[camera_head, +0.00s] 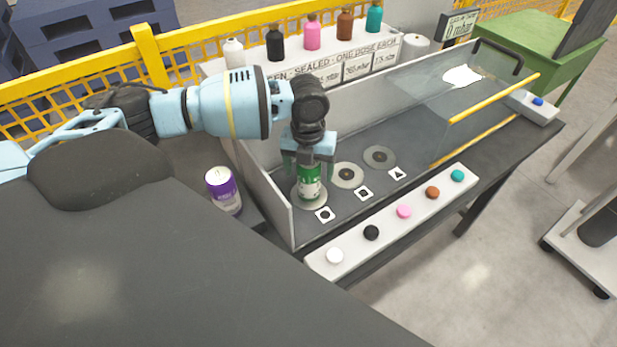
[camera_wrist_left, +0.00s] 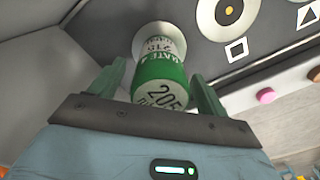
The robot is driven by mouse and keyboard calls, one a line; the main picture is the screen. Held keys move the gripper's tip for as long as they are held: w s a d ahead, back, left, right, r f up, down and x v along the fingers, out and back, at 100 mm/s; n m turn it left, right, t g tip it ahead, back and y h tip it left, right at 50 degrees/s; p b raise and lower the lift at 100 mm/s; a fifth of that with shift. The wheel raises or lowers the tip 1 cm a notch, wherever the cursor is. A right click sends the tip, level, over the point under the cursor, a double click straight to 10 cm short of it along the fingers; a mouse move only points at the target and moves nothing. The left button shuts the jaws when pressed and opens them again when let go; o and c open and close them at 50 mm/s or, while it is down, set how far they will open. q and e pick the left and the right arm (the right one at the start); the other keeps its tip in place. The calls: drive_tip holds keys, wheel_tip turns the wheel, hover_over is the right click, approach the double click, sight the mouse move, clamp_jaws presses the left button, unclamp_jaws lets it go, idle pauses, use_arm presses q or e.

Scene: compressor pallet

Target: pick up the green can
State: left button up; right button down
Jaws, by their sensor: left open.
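The green can (camera_head: 309,184) stands upright on the round disc at the left of the bench's dark deck, by the square marker with a circle. My left gripper (camera_head: 308,165) is above it, pointing down, with its fingers on either side of the can's upper part. In the left wrist view the green and white can (camera_wrist_left: 160,72) sits between the two open green fingers (camera_wrist_left: 160,88). I cannot tell whether either finger touches it. My right gripper is not in view.
A purple and white can (camera_head: 222,190) stands left of the clear side panel (camera_head: 268,195). Two other discs (camera_head: 347,175) lie right of the green can. A strip of coloured buttons (camera_head: 404,211) runs along the front. Several bottles (camera_head: 312,36) stand behind.

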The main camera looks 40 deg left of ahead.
use_arm(q)
drive_tip(key=shift+f, duration=0.65)
drive_tip(key=c, duration=1.4)
drive_tip(key=shift+r, duration=0.1)
